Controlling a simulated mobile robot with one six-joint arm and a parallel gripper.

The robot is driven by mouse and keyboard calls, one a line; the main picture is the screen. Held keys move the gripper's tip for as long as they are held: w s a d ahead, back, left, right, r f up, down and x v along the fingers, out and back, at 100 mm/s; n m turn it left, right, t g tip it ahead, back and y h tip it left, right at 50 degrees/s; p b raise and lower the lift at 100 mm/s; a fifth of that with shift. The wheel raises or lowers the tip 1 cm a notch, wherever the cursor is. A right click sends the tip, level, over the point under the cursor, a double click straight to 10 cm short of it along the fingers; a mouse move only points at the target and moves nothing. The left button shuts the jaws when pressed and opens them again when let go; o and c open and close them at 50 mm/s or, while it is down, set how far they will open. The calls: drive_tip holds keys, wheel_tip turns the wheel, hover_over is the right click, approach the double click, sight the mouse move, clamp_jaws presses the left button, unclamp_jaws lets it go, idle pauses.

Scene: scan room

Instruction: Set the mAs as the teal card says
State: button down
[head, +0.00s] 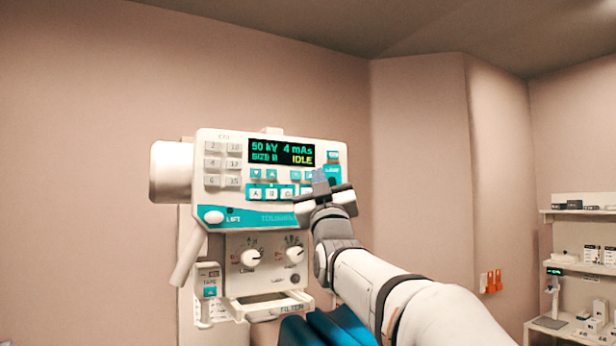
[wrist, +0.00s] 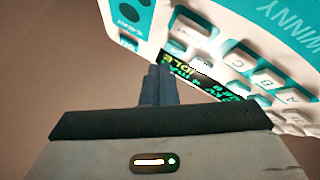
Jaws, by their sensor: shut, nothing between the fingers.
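The control panel (head: 240,216) of a white and teal scan unit faces me in the head view. Its display (head: 281,152) reads 50 kV, 4 mAs, a size line too small to read surely, and IDLE. Small teal arrow buttons (head: 256,174) sit in a row under the display. My gripper (head: 319,175) is shut and empty at the panel's right side, by the right end of that row. In the wrist view, its closed fingertips (wrist: 158,73) point at the panel (wrist: 240,28) near the display (wrist: 190,75). I cannot tell whether they touch it. I cannot make out a teal card.
Grey number keys (head: 223,163) are at the panel's left. Knobs (head: 252,258), a small tray (head: 268,303) and a holder with a teal label (head: 209,291) are below. Shelves with boxes (head: 590,213) stand far right. The wall side left of the unit is clear.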

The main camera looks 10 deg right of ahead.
drive_tip(key=shift+w, duration=0.1)
drive_tip(key=shift+w+a, duration=0.15)
drive_tip(key=shift+w, duration=0.25)
drive_tip(key=shift+w+a, duration=0.1)
drive_tip(key=shift+w, duration=0.25)
idle(0.6)
drive_tip(key=shift+b, duration=0.3)
drive_tip(key=shift+s+d+b, duration=0.2)
drive_tip(key=shift+s+b, duration=0.5)
drive_tip(key=shift+s, duration=0.05)
drive_tip(key=s+b, duration=0.1)
drive_tip(key=s+d+b, duration=0.1)
drive_tip(key=s, duration=0.1)
drive_tip(key=s+b, duration=0.1)
drive_tip(key=shift+s+d+b, duration=0.3)
drive_tip(key=shift+s, duration=0.05)
